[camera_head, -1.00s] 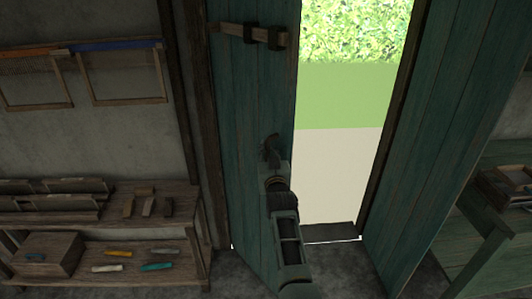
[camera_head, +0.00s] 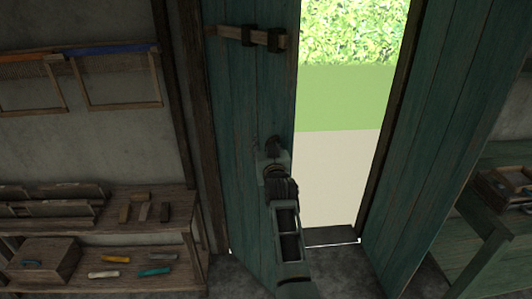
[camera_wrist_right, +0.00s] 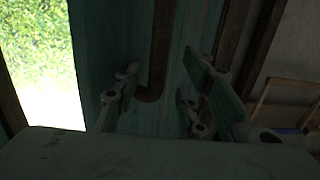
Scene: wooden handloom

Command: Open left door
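The left door (camera_head: 235,110) is a teal plank door standing ajar, with bright outdoors showing past its right edge. My right gripper (camera_head: 272,150) is at the door's face near that edge. In the right wrist view, the gripper (camera_wrist_right: 162,92) has its fingers spread, with a dark brown upright handle (camera_wrist_right: 160,45) between them. The fingers look apart from the handle; contact cannot be made out. In the head view the gripper mostly hides the handle. My left gripper is not in view.
A wooden latch bar (camera_head: 246,36) crosses the left door's upper part. The right door (camera_head: 450,110) stands open beyond the doorway gap. A wooden shelf (camera_head: 190,235) with tools stands at the left, and a green bench (camera_head: 440,245) at the right.

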